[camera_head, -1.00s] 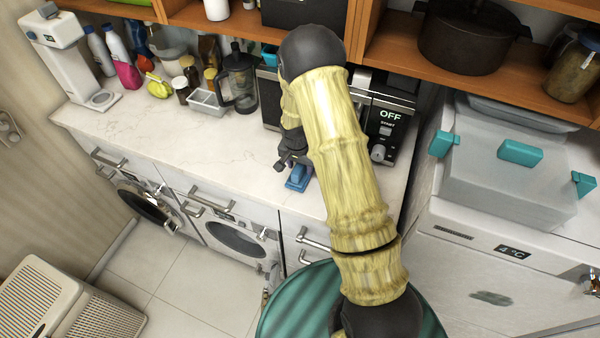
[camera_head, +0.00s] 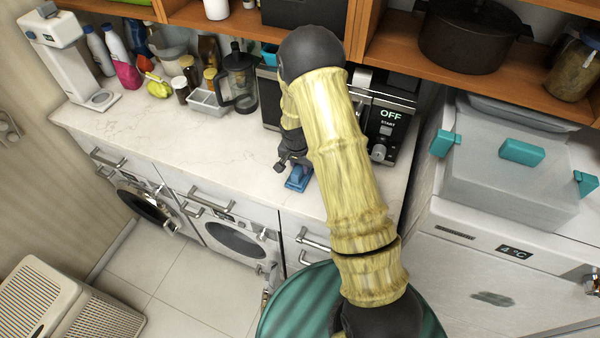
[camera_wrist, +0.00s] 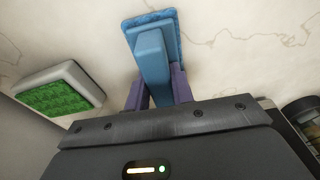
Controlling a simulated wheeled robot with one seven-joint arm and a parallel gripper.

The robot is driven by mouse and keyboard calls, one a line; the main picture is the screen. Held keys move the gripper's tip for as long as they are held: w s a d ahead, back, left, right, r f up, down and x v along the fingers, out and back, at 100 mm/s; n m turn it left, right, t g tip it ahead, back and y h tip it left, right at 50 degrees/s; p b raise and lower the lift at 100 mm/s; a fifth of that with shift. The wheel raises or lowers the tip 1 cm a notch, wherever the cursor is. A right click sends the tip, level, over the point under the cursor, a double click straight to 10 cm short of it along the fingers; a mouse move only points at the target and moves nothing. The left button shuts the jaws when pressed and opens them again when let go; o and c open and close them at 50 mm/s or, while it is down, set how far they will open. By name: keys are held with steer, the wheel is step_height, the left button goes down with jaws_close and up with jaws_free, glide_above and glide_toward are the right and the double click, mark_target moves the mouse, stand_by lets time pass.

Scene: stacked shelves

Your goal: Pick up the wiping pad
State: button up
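The wiping pad (camera_wrist: 152,52) is blue, with a raised lighter handle on a textured base. In the head view it (camera_head: 299,178) is at the counter's front edge, below my gripper (camera_head: 287,166). In the wrist view the two purple fingers of my gripper (camera_wrist: 158,90) are on either side of the handle, close against it, with no clear gap. The fingers look shut on the handle. The arm hides part of the surroundings, and I cannot tell whether the pad is clear of the counter.
A white block with a green top (camera_wrist: 60,92) lies left of the pad in the wrist view. A microwave (camera_head: 392,118) stands behind my arm. The white counter (camera_head: 170,130) is clear to the left. Bottles and jars line its back, under a wooden shelf (camera_head: 400,50).

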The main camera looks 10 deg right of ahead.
jaws_close()
steer(key=shift+r, duration=0.1)
steer(key=shift+r+p, duration=0.2)
steer(key=shift+p, duration=0.15)
step_height(320, 180, up, 10)
steer(key=b, duration=0.3)
steer(key=shift+b, duration=0.35)
